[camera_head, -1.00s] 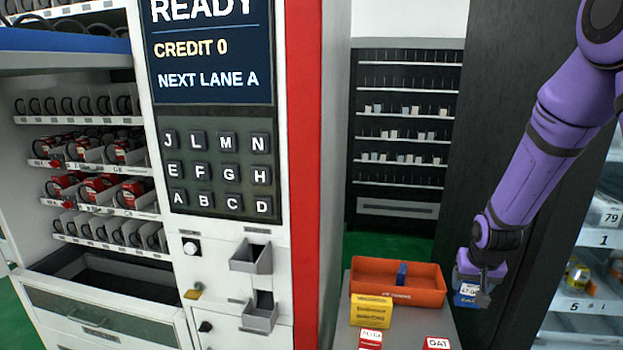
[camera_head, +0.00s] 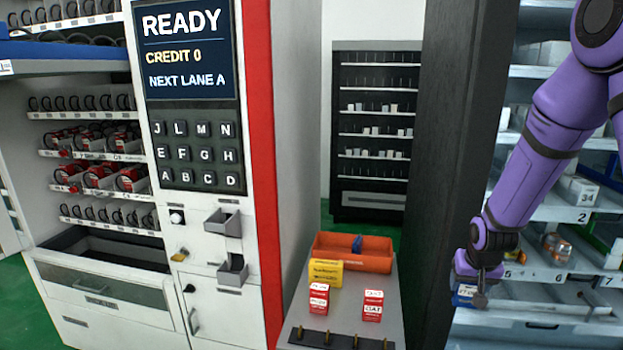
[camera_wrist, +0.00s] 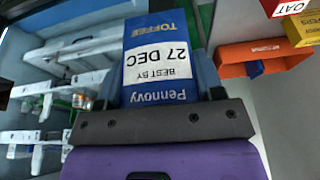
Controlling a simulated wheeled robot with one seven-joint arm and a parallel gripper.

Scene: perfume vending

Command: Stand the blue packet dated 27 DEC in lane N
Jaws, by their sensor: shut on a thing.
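The blue packet (camera_wrist: 160,60) shows its label, upside down, in the wrist view: "TOFFEE", "BEST BY 27 DEC", "Pennovy". My gripper (camera_head: 472,290) is shut on it, and in the head view only a small blue and white part of the packet shows below the jaws. My gripper is at the right, beside the dark panel and clear of the table. The vending machine (camera_head: 205,255) stands at the left, its screen reading "READY, CREDIT 0, NEXT LANE A". Its keypad has an N key (camera_head: 226,130). Lane labels inside the machine are too small to read.
A grey table (camera_head: 360,270) holds an orange bin (camera_head: 377,262) with a blue item in it, a yellow box (camera_head: 326,272) and red-and-white packets (camera_head: 319,297). A dark panel (camera_head: 440,180) stands between the table and the shelves (camera_head: 540,290) at right.

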